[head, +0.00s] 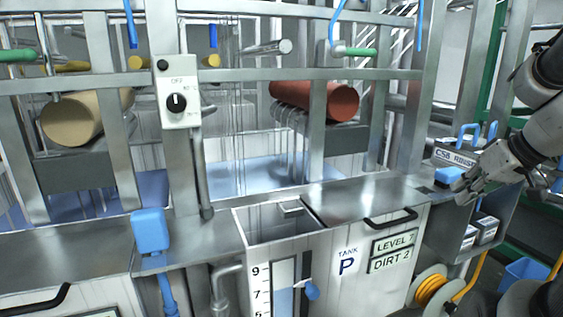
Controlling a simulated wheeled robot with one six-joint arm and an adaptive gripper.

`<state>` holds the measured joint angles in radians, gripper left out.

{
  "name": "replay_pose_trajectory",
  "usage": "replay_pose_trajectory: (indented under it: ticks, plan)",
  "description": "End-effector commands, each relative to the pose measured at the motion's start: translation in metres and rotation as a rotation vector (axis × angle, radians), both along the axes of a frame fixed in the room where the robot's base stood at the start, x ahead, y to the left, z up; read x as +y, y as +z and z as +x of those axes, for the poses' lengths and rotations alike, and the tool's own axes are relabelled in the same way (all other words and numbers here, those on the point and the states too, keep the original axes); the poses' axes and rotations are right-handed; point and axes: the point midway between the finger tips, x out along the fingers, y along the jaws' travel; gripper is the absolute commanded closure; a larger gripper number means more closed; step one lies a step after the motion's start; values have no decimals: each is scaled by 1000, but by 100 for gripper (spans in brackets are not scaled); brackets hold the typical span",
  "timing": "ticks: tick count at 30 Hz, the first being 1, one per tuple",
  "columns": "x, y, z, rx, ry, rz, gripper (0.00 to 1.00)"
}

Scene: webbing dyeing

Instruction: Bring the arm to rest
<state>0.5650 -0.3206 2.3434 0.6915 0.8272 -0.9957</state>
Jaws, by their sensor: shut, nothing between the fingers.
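My gripper (470,187) is at the right of the head view, at the end of my arm, which comes in from the right edge. Its fingers are shut with nothing seen between them. They point left and down, close to a blue block (449,175) on the right-hand shelf; I cannot tell whether they touch it. The wrist is tilted, and the rest of the arm runs out of the picture.
A tank (340,265) with a lid (365,200) and open left part stands in front. A control box (178,102) hangs on metal posts. Rollers (340,102) lie behind. A yellow hose reel (430,290) and blue bin (522,272) stand low right.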

Motion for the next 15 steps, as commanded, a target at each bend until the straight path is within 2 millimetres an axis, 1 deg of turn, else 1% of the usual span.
replay_pose_trajectory:
  ticks: [1,4,7,9,12,15]
  plan:
    - [-2,-7,-12,60,-60,34,100]
    - [0,-14,-41,186,-184,74,100]
    - [7,-15,-69,289,-272,57,100]
    - [14,-12,-89,337,-311,7,100]
    - [22,-4,-107,343,-295,-88,100]
    - [31,3,-112,301,-200,-169,100]
